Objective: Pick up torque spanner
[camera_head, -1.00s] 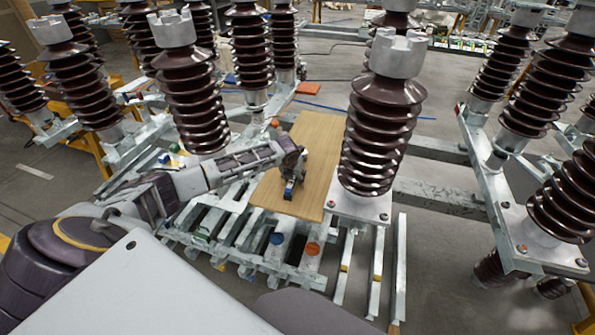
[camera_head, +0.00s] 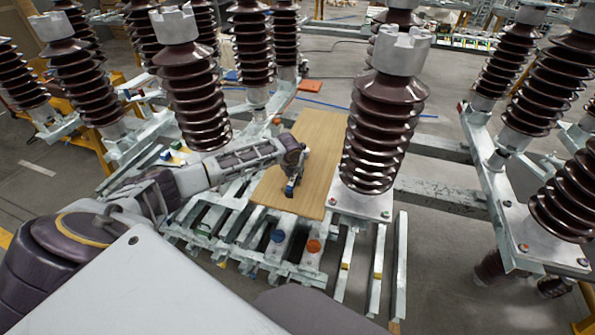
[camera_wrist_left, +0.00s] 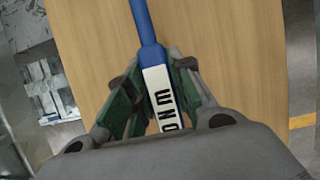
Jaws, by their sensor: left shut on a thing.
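The torque spanner is a blue tool with a white lettered label. In the left wrist view the spanner (camera_wrist_left: 148,30) runs up from between the fingers over the wooden board. My left gripper (camera_wrist_left: 158,92) is shut on it, with green finger pads on both sides of the labelled part. In the head view my left gripper (camera_head: 292,180) is over the wooden board (camera_head: 316,135), and only a small blue bit of the spanner shows there. I cannot tell how far the spanner is above the board. My right gripper is not in view.
A tall brown ribbed insulator (camera_head: 378,130) stands just right of the board. More insulators (camera_head: 195,90) stand behind and to the left on metal frames. Metal rails (camera_head: 245,235) with blue and orange caps lie in front of the board.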

